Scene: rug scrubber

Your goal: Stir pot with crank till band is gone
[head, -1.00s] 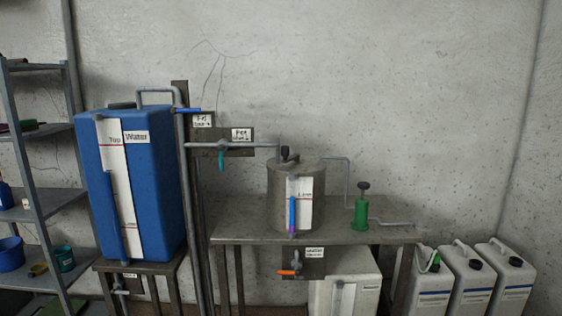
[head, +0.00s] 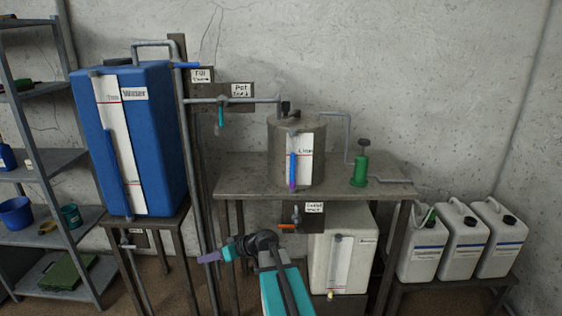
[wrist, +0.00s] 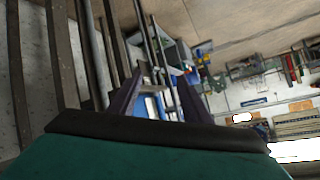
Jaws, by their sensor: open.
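The grey metal pot (head: 308,140) stands on a metal bench. A black-knobbed crank (head: 286,108) sits on its lid. The pot's sight gauge (head: 292,172) shows a blue column above a short purple band at the bottom, beside a white scale. My gripper (head: 203,258) is low in front of the bench, left of centre and well below the pot, with its purple fingers pointing left. In the wrist view its fingers (wrist: 160,95) stand apart with nothing held between them. The pot and crank cannot be made out in the wrist view.
A blue water tank (head: 160,130) stands left on a stand. A pipe with a teal valve (head: 221,115) runs to the pot. An orange-handled outlet valve (head: 290,226) hangs below the bench (head: 240,180). A green pump (head: 360,170) stands right of the pot. White canisters (head: 465,245) stand right.

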